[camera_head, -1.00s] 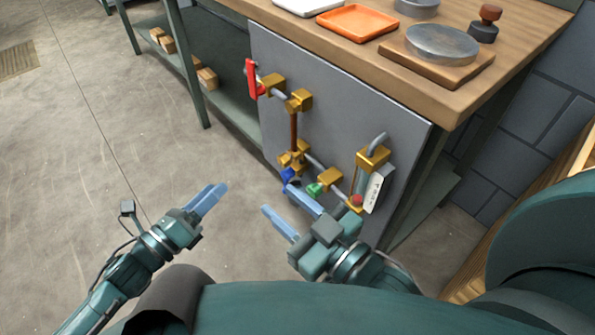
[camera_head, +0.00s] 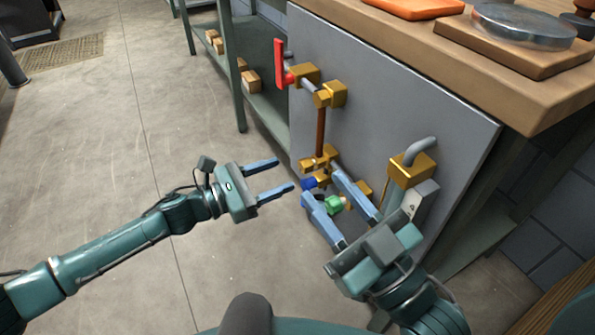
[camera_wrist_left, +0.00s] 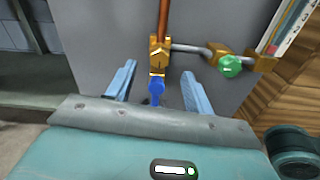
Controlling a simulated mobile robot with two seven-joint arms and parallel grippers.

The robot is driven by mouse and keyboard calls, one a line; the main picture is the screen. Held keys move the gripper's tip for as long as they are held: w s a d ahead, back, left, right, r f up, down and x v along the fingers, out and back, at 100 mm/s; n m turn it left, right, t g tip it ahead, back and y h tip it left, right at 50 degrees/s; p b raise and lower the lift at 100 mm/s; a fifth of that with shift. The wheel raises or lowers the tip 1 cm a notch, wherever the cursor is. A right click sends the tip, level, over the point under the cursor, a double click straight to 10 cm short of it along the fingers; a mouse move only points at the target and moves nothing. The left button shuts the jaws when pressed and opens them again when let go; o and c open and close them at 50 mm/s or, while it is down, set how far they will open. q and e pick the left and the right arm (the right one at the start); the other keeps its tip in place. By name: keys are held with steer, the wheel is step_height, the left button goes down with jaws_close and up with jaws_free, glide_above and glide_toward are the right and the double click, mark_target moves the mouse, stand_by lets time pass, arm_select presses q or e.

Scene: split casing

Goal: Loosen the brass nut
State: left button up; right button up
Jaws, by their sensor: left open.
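A grey panel (camera_head: 390,110) carries pipework with several brass fittings. A brass fitting (camera_head: 325,155) sits at the lower end of a copper pipe (camera_head: 320,130), with a blue handle (camera_head: 308,183) below it. I cannot tell which brass part is the nut. In the left wrist view the brass fitting (camera_wrist_left: 159,52) and blue handle (camera_wrist_left: 157,88) lie between my open fingers, with nothing gripped. My left gripper (camera_head: 285,175) is open, left of the blue handle. My right gripper (camera_head: 322,184) is open, its fingers in front of the lower pipework, partly hiding it.
A green knob (camera_head: 333,204) is right of the blue handle. A red lever (camera_head: 279,62) stands at the upper left of the panel. A wooden bench top (camera_head: 420,50) overhangs the panel. A shelf with small boxes (camera_head: 250,82) is behind.

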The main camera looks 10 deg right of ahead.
mark_target(301, 167)
arm_select(q)
steer(key=b+x, duration=0.1)
steer(key=x, duration=0.4)
steer(key=shift+w+d, duration=0.1)
steer(key=shift+d, duration=0.2)
arm_select(e)
steer(key=shift+w+d+r+n+t+y, duration=0.1)
steer(key=shift+w+r+n+t+y, duration=0.1)
steer(key=shift+r+n+y, duration=0.3)
steer(key=shift+w+d+r+n+t+y, duration=0.1)
steer(key=shift+r+n+t+y, duration=0.1)
steer(key=shift+r+n+y, duration=0.25)
arm_select(q)
steer(key=shift+c, duration=0.4)
arm_select(e)
steer(key=shift+r, duration=0.1)
arm_select(q)
steer(key=c, duration=0.9)
